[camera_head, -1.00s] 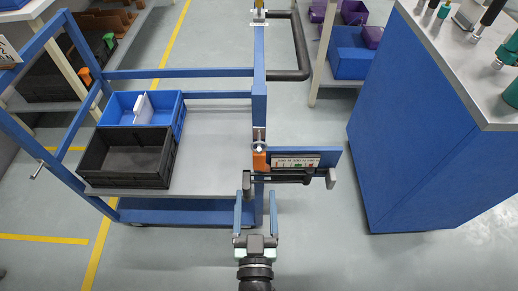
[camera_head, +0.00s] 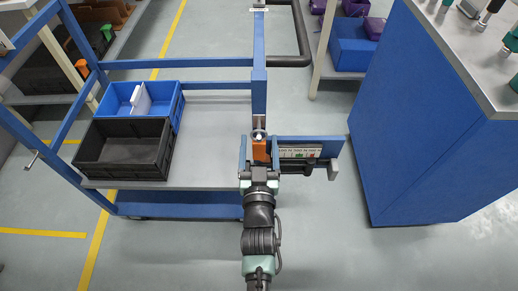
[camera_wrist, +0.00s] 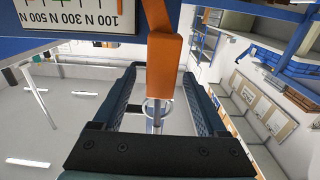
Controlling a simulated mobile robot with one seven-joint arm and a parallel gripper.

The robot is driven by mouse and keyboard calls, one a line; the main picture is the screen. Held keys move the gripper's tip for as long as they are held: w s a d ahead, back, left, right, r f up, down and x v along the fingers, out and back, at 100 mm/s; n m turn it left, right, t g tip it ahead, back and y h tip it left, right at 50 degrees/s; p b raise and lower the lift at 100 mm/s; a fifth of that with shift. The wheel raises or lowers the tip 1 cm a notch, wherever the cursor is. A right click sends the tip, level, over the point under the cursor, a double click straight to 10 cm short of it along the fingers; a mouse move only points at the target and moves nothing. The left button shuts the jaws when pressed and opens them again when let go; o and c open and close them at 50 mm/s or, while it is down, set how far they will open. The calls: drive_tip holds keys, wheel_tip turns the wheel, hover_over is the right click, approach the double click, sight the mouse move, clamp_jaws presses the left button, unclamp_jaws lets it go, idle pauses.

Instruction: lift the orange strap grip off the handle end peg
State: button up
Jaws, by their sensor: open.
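The orange strap grip (camera_head: 261,150) hangs at the end of the blue beam, beside the blue panel. In the wrist view the orange grip (camera_wrist: 164,66) is a block with a narrower strap. A thin metal pin with a ring (camera_wrist: 157,120) shows at its end, between my fingers; I cannot tell if this is the handle end peg. My gripper (camera_head: 259,146) is open, one finger on each side of the orange grip. In the wrist view my gripper's (camera_wrist: 162,72) fingers flank it with visible gaps. Part of the grip's lower end is hidden by my gripper in the head view.
The blue panel (camera_head: 329,146) with a white force label (camera_head: 299,152) extends right of the grip. A black crate (camera_head: 123,149) and a blue crate (camera_head: 169,104) sit on the cart shelf (camera_head: 211,140) at left. A blue cabinet (camera_head: 425,140) stands at right, with floor between.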

drive_tip(key=shift+w, duration=0.2)
clamp_jaws()
idle(0.4)
